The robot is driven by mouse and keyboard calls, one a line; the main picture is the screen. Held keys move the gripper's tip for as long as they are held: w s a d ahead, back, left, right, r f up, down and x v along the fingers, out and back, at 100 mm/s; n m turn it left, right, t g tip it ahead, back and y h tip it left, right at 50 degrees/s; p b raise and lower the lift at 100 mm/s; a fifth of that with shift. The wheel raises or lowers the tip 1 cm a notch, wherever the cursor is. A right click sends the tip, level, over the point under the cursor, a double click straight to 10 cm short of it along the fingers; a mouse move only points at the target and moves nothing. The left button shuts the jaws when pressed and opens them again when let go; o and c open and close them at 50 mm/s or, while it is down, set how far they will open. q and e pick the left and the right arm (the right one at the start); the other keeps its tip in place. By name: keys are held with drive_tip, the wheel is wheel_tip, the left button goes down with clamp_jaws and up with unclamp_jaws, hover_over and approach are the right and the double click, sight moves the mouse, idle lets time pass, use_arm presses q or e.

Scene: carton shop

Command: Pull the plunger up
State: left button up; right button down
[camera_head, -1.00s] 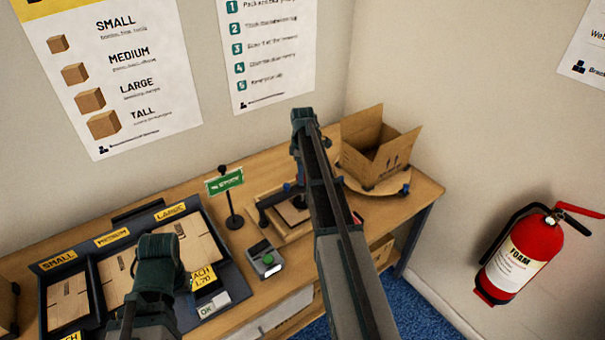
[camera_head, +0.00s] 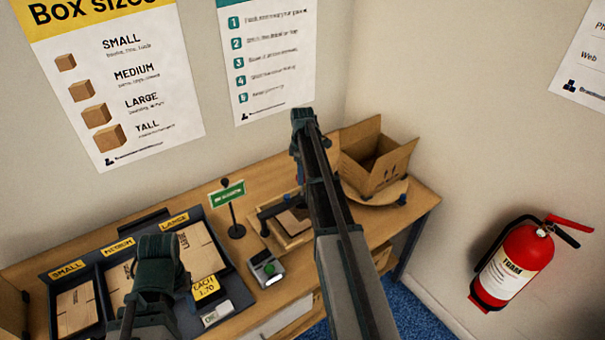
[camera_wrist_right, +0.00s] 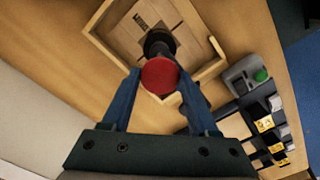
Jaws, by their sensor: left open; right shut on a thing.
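The plunger's round red knob (camera_wrist_right: 160,75) shows between my right gripper's two blue fingers in the right wrist view, with a dark shaft (camera_wrist_right: 160,42) beyond it. My right gripper (camera_wrist_right: 158,86) is shut on this knob. The plunger stands over a wooden tray (camera_wrist_right: 98,22) with a flat brown carton piece (camera_wrist_right: 145,22) in it. In the head view my right arm hides the knob and most of the gripper; part of the tray (camera_head: 262,238) shows left of the arm. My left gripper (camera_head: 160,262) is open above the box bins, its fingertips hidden.
Bins of flat cartons (camera_head: 75,310) stand at the left of the bench. A small device with a green button (camera_head: 266,268) and a green sign (camera_head: 227,193) stand left of the tray. An open carton (camera_head: 375,165) stands on a round board at right.

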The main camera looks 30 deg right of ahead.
drive_tip(key=shift+r, duration=0.1)
drive_tip(key=shift+c, duration=2.1)
unclamp_jaws()
drive_tip(key=shift+o, duration=1.2)
drive_tip(key=shift+s+r, duration=0.1)
drive_tip(key=shift+r, duration=0.1)
wheel_tip(320, 180, up, 14)
drive_tip(key=p, duration=1.3)
drive_tip(key=shift+f+p, duration=0.25)
drive_tip(key=shift+p, duration=0.05)
